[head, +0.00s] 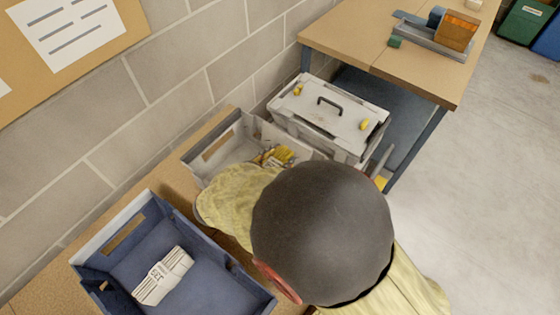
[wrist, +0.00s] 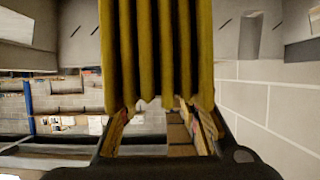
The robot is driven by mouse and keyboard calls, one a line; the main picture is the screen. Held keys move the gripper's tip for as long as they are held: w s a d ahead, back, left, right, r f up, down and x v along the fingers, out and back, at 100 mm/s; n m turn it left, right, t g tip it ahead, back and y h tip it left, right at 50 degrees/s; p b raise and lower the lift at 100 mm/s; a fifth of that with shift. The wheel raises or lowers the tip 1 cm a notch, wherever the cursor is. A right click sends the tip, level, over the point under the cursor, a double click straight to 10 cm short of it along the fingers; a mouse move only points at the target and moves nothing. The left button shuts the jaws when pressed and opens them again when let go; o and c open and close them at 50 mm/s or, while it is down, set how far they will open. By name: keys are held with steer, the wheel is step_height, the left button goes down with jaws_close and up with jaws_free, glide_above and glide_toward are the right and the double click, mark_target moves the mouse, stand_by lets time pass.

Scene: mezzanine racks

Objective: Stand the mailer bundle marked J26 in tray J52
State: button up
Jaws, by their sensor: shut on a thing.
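In the wrist view my gripper (wrist: 165,112) is shut on a ribbed yellow bundle (wrist: 157,50), which fills the upper middle. I see no mark on it, so I cannot tell whether it is J26. In the head view my gripper is not visible. A blue tray (head: 222,262) stands at lower left with a white bundle (head: 163,276) lying in it; its mark looks like J39. A grey tray (head: 204,180) farther back holds yellow items (head: 275,156), partly hidden. I cannot read a J52 mark on either tray.
A white toolbox (head: 330,112) stands beyond the grey tray. A wooden table (head: 385,45) is behind. Open floor (head: 490,170) lies at right.

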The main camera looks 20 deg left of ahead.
steer(key=shift+f, duration=0.65)
steer(key=shift+d+f, duration=0.1)
steer(key=shift+f, duration=0.1)
steer(key=o, duration=0.8)
steer(key=shift+s, duration=0.1)
steer(key=o, duration=0.4)
steer(key=shift+d+f, duration=0.15)
steer(key=shift+f, duration=0.15)
steer(key=shift+r, duration=0.3)
steer(key=p+v, duration=0.1)
steer(key=v, duration=0.3)
steer(key=p+v, duration=0.1)
steer(key=v, duration=0.3)
steer(key=r+p+v, duration=0.1)
steer(key=v, duration=0.3)
steer(key=shift+a, duration=0.3)
steer(key=shift+r, duration=0.1)
